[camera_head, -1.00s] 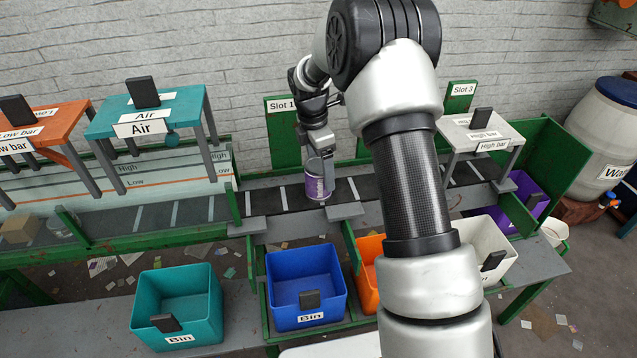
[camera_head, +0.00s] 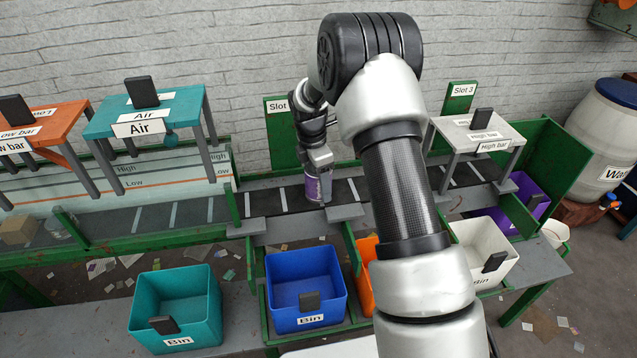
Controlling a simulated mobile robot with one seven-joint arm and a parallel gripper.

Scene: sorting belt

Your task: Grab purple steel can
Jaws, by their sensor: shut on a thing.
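The purple can (camera_head: 313,189) stands upright on the dark belt near the Slot 1 panel. My gripper (camera_head: 319,172) reaches down from above and is shut on the can. The gripper's body and fingers hide the can's top and part of its right side. I cannot tell whether the can's base touches the belt.
A teal bin (camera_head: 176,306), a blue bin (camera_head: 306,289), a partly hidden orange bin (camera_head: 366,263) and a white bin (camera_head: 481,252) stand in front. A purple bin (camera_head: 530,196) is at right. The Air stand (camera_head: 155,110) and High bar stand (camera_head: 476,130) straddle the belt.

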